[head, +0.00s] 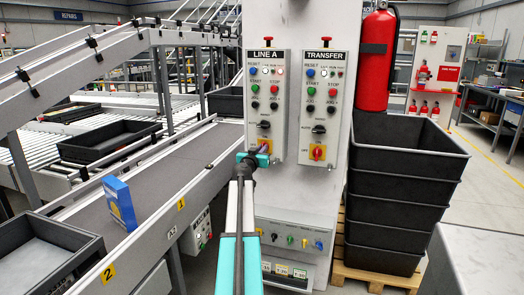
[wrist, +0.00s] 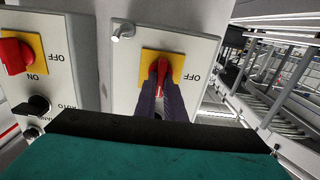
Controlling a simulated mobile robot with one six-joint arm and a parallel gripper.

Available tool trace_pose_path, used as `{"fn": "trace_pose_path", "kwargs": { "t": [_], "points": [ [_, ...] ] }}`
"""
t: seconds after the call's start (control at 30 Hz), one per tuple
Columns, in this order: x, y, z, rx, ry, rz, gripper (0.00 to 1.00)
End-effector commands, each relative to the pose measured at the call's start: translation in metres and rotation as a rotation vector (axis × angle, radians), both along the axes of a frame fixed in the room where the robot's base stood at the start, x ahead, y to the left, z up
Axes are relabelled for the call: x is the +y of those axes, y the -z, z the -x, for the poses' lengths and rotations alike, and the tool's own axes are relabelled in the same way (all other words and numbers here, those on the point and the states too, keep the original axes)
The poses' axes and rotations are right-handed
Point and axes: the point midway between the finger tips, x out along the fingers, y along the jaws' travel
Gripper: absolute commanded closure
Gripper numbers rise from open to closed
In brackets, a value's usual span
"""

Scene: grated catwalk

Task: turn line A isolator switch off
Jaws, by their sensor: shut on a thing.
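The line A panel (head: 266,100) is a grey control box on the white column. Its isolator switch is a red handle on a yellow plate (head: 264,145), low on the panel and mostly hidden by my gripper (head: 254,158) in the head view. In the wrist view, the red handle (wrist: 161,68) stands upright on its yellow plate, with OFF printed to its right. My gripper's dark fingers (wrist: 160,88) are closed on both sides of the handle. The ON mark of this switch is hidden behind my gripper.
The transfer panel (head: 319,105) is close on the right, with a similar red isolator (head: 317,152); that switch also shows in the wrist view (wrist: 14,56). A grey conveyor (head: 150,175) runs at left with a blue box (head: 120,204). Stacked black crates (head: 400,190) stand at right.

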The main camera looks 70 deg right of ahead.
Motion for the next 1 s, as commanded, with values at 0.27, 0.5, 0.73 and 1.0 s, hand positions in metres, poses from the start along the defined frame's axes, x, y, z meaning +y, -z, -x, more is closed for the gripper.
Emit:
{"fn": "trace_pose_path", "kwargs": {
  "t": [0.27, 0.5, 0.73, 1.0],
  "points": [
    [-0.0002, 0.0015, 0.0001, 0.075, 0.001, 0.004, 1.00],
    [-0.0003, 0.0025, -0.0004, 0.205, 0.002, 0.012, 1.00],
    [-0.0003, 0.0022, -0.0009, 0.365, 0.003, 0.021, 1.00],
    [-0.0004, 0.0024, -0.0015, 0.570, 0.003, 0.031, 1.00]
  ]
}}
